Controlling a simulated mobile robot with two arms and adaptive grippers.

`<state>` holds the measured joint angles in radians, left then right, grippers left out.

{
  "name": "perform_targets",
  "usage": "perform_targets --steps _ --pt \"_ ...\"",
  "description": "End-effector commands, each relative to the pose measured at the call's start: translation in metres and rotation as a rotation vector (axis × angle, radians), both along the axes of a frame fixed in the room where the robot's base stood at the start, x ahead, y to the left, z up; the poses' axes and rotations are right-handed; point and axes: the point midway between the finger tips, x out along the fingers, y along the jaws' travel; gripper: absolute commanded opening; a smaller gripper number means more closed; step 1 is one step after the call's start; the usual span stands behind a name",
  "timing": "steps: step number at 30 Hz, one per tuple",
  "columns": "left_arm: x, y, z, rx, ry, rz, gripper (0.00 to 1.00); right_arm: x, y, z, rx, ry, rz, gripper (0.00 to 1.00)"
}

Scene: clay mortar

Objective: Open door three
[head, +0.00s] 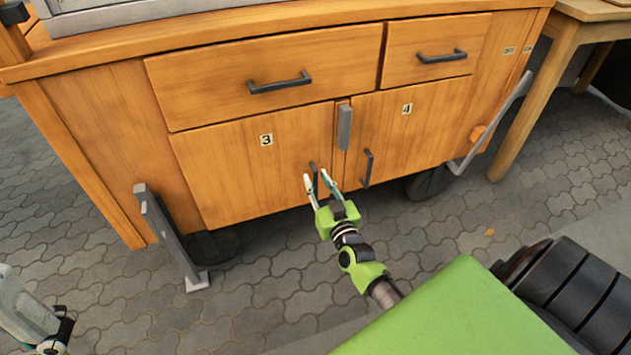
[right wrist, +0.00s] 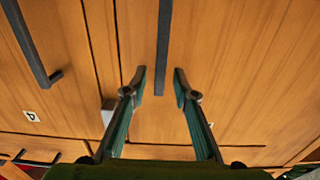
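Door three (head: 235,170) is a wooden cabinet door with a "3" label (head: 266,140), and it looks closed. Its dark bar handle (head: 313,180) is at the door's lower right. My right gripper (head: 317,182) is at this handle with its fingers apart. In the right wrist view the handle (right wrist: 163,45) runs between the two open fingertips (right wrist: 160,82), with a gap visible on both sides.
Door four (head: 410,125) is to the right with its own dark handle (head: 367,168). A grey latch-like piece (head: 344,127) sits between the doors. Two drawers (head: 215,85) are above. A grey leg (head: 170,240) stands at the cabinet's left front. Paved floor (head: 250,300) in front is open.

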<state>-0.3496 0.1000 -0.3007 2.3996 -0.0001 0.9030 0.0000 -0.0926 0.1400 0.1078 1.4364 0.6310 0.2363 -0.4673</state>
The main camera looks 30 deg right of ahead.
Motion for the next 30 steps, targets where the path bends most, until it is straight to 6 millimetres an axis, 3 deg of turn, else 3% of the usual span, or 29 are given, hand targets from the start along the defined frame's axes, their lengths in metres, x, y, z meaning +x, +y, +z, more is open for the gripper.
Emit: perform_targets --steps 5,14,15,18,30 --pt "0.0 0.0 -0.007 0.001 0.002 0.0 1.0 0.016 -0.004 -0.001 0.0 0.0 -0.001 0.26" --pt "0.001 0.0 -0.007 0.001 0.003 0.0 1.0 0.018 -0.005 0.0 -0.001 0.001 0.0 0.26" --pt "0.001 0.0 -0.007 0.001 0.003 0.0 1.0 0.018 -0.005 0.0 -0.001 0.001 0.0 0.24" --pt "0.001 0.0 -0.007 0.001 0.003 0.0 1.0 0.018 -0.005 0.0 -0.001 0.001 0.0 0.0" --pt "0.001 0.0 -0.003 0.001 0.004 0.0 1.0 0.015 -0.005 0.001 0.001 0.002 -0.009 0.0"
